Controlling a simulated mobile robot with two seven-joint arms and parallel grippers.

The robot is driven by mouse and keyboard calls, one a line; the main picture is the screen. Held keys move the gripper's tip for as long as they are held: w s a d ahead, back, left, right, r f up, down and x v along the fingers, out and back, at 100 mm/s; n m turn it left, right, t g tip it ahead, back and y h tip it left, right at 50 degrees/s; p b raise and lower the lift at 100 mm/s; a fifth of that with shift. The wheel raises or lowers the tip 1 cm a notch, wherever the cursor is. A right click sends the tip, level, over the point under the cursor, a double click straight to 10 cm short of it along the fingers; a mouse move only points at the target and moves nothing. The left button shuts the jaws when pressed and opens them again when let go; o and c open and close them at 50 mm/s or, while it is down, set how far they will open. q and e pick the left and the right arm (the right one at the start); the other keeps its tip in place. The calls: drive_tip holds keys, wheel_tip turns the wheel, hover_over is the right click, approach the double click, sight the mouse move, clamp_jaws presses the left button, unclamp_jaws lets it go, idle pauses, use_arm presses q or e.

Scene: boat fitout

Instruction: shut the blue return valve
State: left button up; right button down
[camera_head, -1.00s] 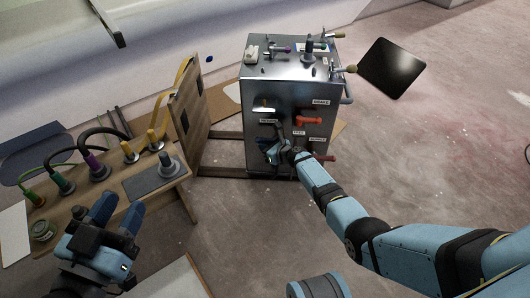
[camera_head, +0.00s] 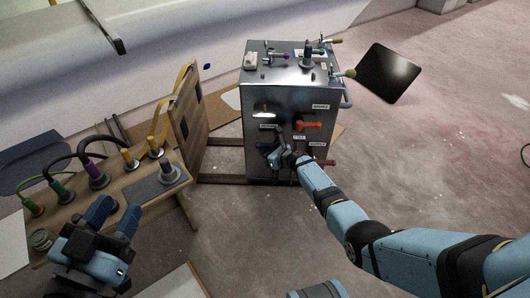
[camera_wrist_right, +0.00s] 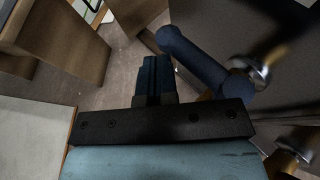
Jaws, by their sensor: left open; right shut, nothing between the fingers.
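The blue return valve has a dark blue lever (camera_wrist_right: 195,60) on a brass stem (camera_wrist_right: 250,72) at the cabinet front, seen in the right wrist view. The lever slants from upper left to lower right. My right gripper's fingers (camera_wrist_right: 155,75) are shut and empty, just left of the lever. Whether they touch it I cannot tell. In the head view my right gripper (camera_head: 275,157) is at the cabinet's lower left front and hides most of the valve. My left gripper (camera_head: 116,216) is open and empty in front of the wooden bench.
The metal cabinet (camera_head: 285,95) carries an orange lever (camera_head: 308,125) and a red lever (camera_head: 326,162) right of my right gripper. A wooden panel (camera_head: 187,115) stands left of it. The bench (camera_head: 150,197) holds several coloured connectors.

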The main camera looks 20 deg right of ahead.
use_arm(q)
drive_tip(key=s+r+n+p, duration=0.1)
drive_tip(key=p, duration=0.1)
drive_tip(key=d+r+n+p, duration=0.1)
drive_tip(key=p, duration=0.2)
drive_tip(key=s+r+n+y+p, duration=0.1)
drive_tip(key=n+p, duration=0.1)
drive_tip(key=p, duration=0.1)
drive_tip(key=shift+s+d, duration=0.25)
drive_tip(key=shift+s, duration=0.1)
use_arm(e)
drive_tip(key=v, duration=1.3)
drive_tip(key=shift+s+d+r, duration=0.15)
drive_tip(key=shift+s+d, duration=0.05)
drive_tip(key=shift+s, duration=0.05)
